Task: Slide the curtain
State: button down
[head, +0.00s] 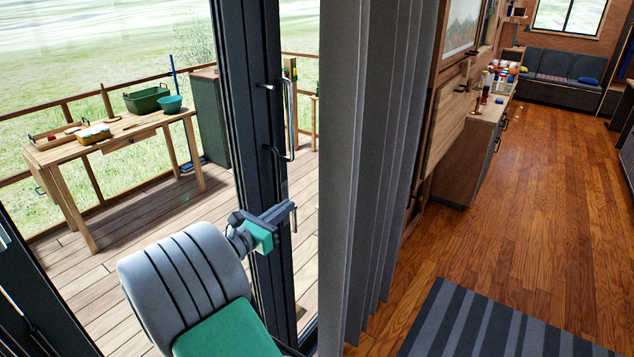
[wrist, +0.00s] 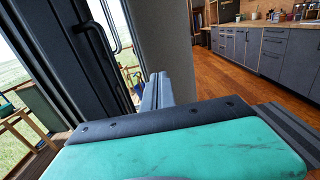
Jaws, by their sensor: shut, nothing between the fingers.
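The grey pleated curtain (head: 372,150) hangs bunched beside the glass door, in the middle of the head view. It also shows in the wrist view (wrist: 164,45) as a grey panel past the fingers. My gripper (head: 292,212) is in front of the dark door frame, to the left of the curtain's near edge. Its fingers are shut with nothing between them. In the wrist view the closed fingers (wrist: 155,92) point toward the curtain's lower part. I cannot tell whether they touch it; in the head view a gap shows between them.
The dark door frame (head: 250,120) with a metal handle (head: 290,120) stands behind my gripper. A deck with a wooden table (head: 120,135) lies outside. To the right are a wooden cabinet (head: 465,160), a striped rug (head: 480,325) and open wood floor (head: 530,220).

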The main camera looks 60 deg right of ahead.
jog(key=s+d+p, duration=0.2)
jog(key=d+p, duration=0.3)
jog(key=d, duration=0.8)
jog(key=shift+d, duration=0.3)
jog(key=shift+s, duration=0.1)
